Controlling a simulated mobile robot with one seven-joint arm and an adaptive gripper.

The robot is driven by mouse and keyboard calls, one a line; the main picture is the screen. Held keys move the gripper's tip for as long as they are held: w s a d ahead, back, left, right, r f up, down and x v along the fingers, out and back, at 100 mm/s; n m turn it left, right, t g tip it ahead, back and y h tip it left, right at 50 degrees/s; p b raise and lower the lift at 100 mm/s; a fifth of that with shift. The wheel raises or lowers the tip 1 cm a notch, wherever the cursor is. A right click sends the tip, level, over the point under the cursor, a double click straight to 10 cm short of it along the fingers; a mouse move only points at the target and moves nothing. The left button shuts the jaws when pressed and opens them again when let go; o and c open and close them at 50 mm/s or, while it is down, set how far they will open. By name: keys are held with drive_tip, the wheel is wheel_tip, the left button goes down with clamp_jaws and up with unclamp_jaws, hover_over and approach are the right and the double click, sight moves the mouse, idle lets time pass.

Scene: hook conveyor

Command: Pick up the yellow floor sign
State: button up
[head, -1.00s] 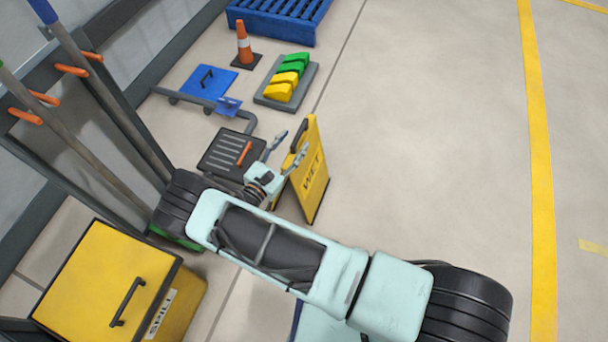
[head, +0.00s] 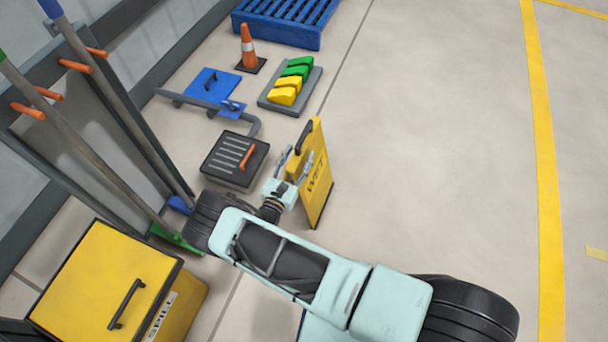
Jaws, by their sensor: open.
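The yellow floor sign (head: 319,186) stands upright on the floor near the middle of the head view, with "WET" on its face and a dark handle at its top left edge. My gripper (head: 297,160) is at the sign's left edge, with its fingers spread near the dark handle. The gripper is open. Part of the sign's lower left is hidden behind my gripper and wrist. I cannot tell whether a finger touches the sign.
A grey tray (head: 268,102) with yellow and green blocks, an orange cone (head: 248,46) and a blue pallet (head: 285,22) are behind. A yellow spill bin (head: 105,285) stands front left. The floor right is clear.

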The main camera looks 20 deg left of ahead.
drive_tip(key=w, duration=0.3)
drive_tip(key=shift+w+d+b, duration=0.1)
drive_tip(key=shift+w+b, duration=0.25)
drive_tip(key=shift+b, duration=0.05)
drive_tip(key=shift+c, duration=0.5)
clamp_jaws()
drive_tip(key=shift+r, duration=0.1)
